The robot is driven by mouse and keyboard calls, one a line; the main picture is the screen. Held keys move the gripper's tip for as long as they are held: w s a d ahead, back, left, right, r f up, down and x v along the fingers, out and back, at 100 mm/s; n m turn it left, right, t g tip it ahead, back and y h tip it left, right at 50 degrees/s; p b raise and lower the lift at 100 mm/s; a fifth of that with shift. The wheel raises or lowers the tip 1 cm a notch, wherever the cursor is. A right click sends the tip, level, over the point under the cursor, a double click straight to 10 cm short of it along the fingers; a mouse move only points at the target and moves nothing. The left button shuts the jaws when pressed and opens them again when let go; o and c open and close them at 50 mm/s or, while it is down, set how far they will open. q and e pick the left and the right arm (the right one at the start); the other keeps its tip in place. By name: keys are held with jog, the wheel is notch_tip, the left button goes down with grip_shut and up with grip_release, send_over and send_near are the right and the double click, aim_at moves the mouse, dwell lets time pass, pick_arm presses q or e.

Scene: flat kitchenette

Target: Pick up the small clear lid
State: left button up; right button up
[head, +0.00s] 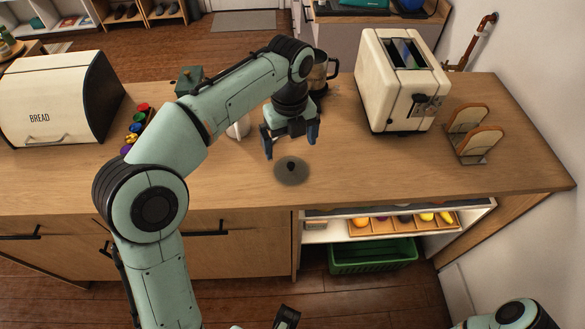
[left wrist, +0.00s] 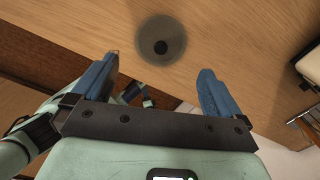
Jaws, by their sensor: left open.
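The small clear lid (head: 292,175) is a round, see-through grey disc with a dark knob. It lies flat on the wooden counter near its front edge. It also shows in the left wrist view (left wrist: 175,36), at the top middle, just beyond the fingertips. My left gripper (head: 291,148) is open and empty. It hangs over the counter just behind and above the lid, with its blue fingers apart. In the left wrist view the open fingers (left wrist: 160,65) spread on both sides of the lid's line, not touching it.
A cream toaster (head: 385,90) and a rack with toast (head: 478,140) stand to the right. A bread box (head: 50,105) is at the left. A dark-lidded glass pot (head: 318,75) and a white mug (head: 238,130) are behind my arm. The counter around the lid is clear.

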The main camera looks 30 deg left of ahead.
aim_at(291, 164)
pick_arm(q)
notch_tip(291, 164, down, 8)
jog(key=shift+f+b, duration=0.25)
jog(key=shift+b, duration=0.75)
jog(key=c, duration=0.7)
